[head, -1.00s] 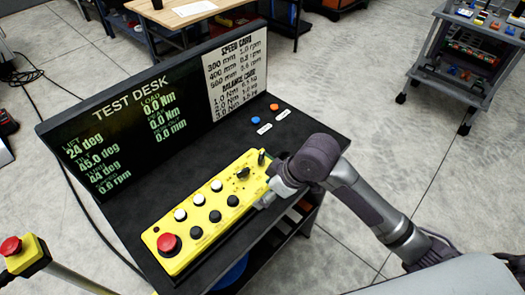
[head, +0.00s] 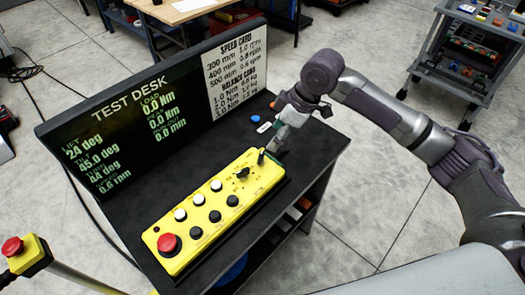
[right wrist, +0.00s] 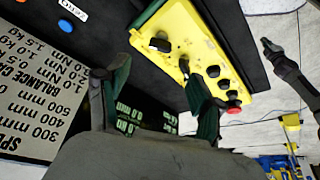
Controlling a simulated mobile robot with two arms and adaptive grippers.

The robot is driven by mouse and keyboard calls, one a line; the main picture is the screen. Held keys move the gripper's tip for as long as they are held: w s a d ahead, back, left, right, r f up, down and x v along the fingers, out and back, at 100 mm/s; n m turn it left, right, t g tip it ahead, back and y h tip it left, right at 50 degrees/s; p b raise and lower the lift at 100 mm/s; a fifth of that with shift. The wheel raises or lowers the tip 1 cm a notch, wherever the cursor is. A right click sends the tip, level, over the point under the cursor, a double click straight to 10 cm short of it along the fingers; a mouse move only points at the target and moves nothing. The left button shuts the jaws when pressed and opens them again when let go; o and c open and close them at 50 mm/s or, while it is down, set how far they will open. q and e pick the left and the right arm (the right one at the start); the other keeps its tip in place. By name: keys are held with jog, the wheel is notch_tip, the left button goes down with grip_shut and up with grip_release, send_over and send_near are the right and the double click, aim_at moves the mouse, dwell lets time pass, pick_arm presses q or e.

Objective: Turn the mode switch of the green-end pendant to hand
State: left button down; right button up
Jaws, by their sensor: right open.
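The yellow pendant (head: 212,212) lies on the black desk, its red stop button (head: 168,243) at the near left end. A black rotary knob (head: 243,173) and a small black lever (head: 261,157) stand at its far right end. My right gripper (head: 274,146) is over that far end, beside the lever; contact cannot be told. In the right wrist view my right gripper (right wrist: 155,66) has its dark green fingers apart and empty, with two black controls (right wrist: 160,44) of the pendant in front of them. Switch markings are too small to read. My left gripper is out of view.
The test desk screen (head: 125,115) and speed card (head: 236,72) stand behind the pendant. A blue button (head: 255,119) and a white label sit near my right gripper. A red stop button on a yellow box (head: 13,247) is at left. The desk's left part is clear.

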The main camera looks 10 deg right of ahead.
aim_at(261, 155)
jog(key=p+x, duration=0.1)
jog(key=x, duration=0.9)
jog(key=shift+p, duration=0.3)
jog(key=shift+c, duration=0.2)
jog(key=c, duration=1.1)
